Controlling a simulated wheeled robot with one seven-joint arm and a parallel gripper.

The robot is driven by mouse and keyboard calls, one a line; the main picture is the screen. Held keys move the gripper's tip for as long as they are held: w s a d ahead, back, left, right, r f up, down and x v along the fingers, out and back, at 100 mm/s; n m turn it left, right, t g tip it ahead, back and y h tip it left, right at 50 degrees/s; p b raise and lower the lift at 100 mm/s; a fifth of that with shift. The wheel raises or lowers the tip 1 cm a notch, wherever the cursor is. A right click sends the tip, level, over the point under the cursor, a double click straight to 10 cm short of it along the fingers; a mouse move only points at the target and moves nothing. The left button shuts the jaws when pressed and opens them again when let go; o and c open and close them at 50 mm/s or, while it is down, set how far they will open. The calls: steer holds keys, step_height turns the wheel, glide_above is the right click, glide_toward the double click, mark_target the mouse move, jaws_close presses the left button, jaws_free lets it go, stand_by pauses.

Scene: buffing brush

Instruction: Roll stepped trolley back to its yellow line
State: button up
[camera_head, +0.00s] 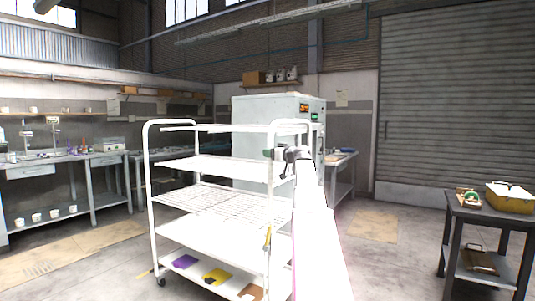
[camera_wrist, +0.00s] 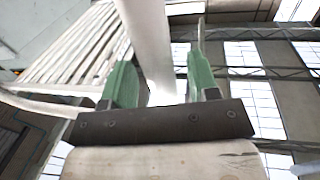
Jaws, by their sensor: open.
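The white stepped trolley (camera_head: 208,165) stands upright in the middle of the head view, with several shelves and tubular end frames. My gripper (camera_head: 284,153) is at its right-hand front upright, at upper-shelf height. In the wrist view my gripper (camera_wrist: 162,88) has its two green fingers apart. A white tube of the trolley (camera_wrist: 147,35) runs between them; whether a finger touches it I cannot tell. A short yellow strip (camera_head: 145,273) shows on the floor by the trolley's lower left; most of any line there is hidden.
Purple, yellow and brown pads lie on the trolley's bottom shelf. A dark side table (camera_head: 488,213) with a yellow box (camera_head: 510,203) stands at right. Workbenches (camera_head: 75,165) line the left wall. A pale cabinet (camera_head: 265,108) stands behind. Floor between trolley and side table is clear.

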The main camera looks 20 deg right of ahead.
steer(key=shift+x, duration=1.25)
steer(key=shift+c, duration=0.4)
jaws_close()
steer(key=s+a+x, duration=0.1)
steer(key=a+x, duration=0.1)
steer(key=x, duration=0.9)
steer(key=s+a+x, duration=0.1)
steer(key=x, duration=1)
steer(key=shift+a, duration=0.45)
steer(key=shift+w+r, duration=0.1)
steer(key=shift+w, duration=0.1)
steer(key=shift+o, duration=0.4)
jaws_free()
steer(key=shift+w+a, duration=0.1)
